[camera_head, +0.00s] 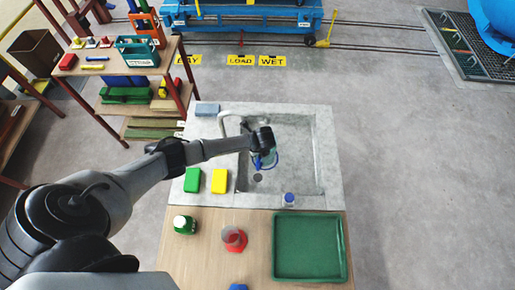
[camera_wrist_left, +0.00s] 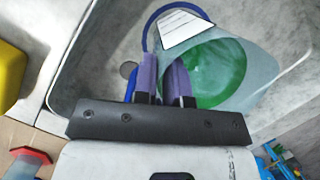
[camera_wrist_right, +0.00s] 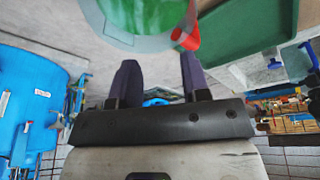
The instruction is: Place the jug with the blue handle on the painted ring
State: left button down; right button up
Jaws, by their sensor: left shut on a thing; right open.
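My left gripper (camera_head: 264,145) is over the sink, shut on the blue handle (camera_wrist_left: 150,32) of a clear jug (camera_head: 268,160). In the left wrist view the jug (camera_wrist_left: 212,72) shows green inside and a white label. Its handle is partly hidden by the fingers, and I cannot tell whether its base touches the sink floor. My right gripper (camera_wrist_right: 157,75) is open and empty; it is not seen in the head view. A small round blue mark or cap (camera_head: 289,198) is on the sink's front rim; I cannot tell whether it is the painted ring.
The sink (camera_head: 325,150) adjoins a wooden top with a green tray (camera_head: 310,274), a red-based cylinder (camera_head: 234,239) and a green-bodied jar (camera_head: 184,225). Green (camera_head: 192,180) and yellow (camera_head: 219,181) blocks lie on the left rim. A green vessel with a red part (camera_wrist_right: 130,25) is close above my right gripper.

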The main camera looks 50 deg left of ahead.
pick_arm(q)
jog(key=c, duration=1.2)
grip_release()
jog(key=shift+o, duration=0.2)
jog(key=shift+v, duration=3.8)
